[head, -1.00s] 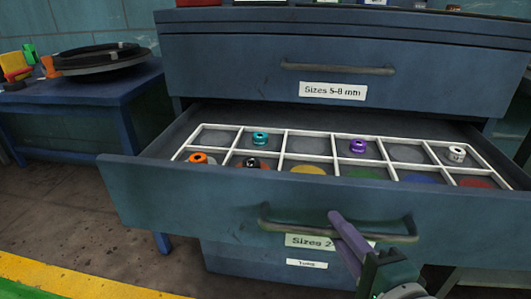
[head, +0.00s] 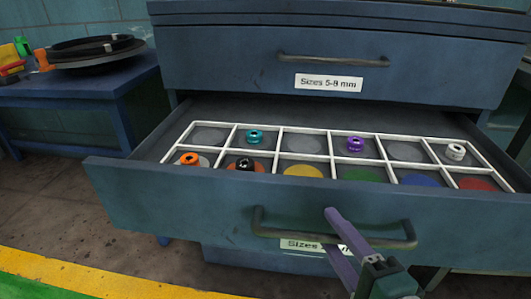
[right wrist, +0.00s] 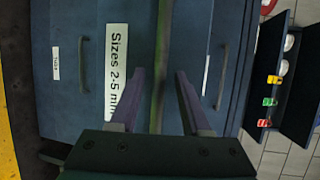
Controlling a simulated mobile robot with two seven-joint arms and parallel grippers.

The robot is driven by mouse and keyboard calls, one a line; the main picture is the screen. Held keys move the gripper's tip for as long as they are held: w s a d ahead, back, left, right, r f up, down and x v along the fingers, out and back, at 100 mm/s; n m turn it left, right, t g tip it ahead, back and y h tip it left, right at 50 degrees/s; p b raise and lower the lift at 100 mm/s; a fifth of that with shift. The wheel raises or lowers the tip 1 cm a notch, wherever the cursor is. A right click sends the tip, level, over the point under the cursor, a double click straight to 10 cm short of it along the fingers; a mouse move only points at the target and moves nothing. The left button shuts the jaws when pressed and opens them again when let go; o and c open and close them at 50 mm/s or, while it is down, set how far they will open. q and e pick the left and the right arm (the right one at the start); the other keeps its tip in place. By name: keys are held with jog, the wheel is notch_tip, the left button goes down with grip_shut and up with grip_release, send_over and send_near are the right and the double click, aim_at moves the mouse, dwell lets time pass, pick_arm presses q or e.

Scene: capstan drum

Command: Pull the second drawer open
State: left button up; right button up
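The second drawer (head: 180,200), labelled for sizes starting at 2, is pulled well out of the blue cabinet, and its inside shows. Its bar handle (head: 285,233) runs across the front. My right gripper (head: 329,229) is at the handle, with one purple finger above the bar and the other below it. In the right wrist view, the gripper (right wrist: 160,85) has its fingers apart, with the bar between them and gaps beside it. The drawer label (right wrist: 115,75) also shows there. My left gripper is not in view.
A white divided tray (head: 281,140) in the drawer holds several coloured rings. The closed drawer above (head: 215,70) is labelled Sizes 5-8 mm. A blue side table (head: 80,85) with a black round part (head: 95,50) stands at left. Open floor (head: 60,200) lies before it.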

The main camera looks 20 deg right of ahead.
jog(key=p+v, duration=0.2)
jog(key=v, duration=0.8)
dwell(0.4)
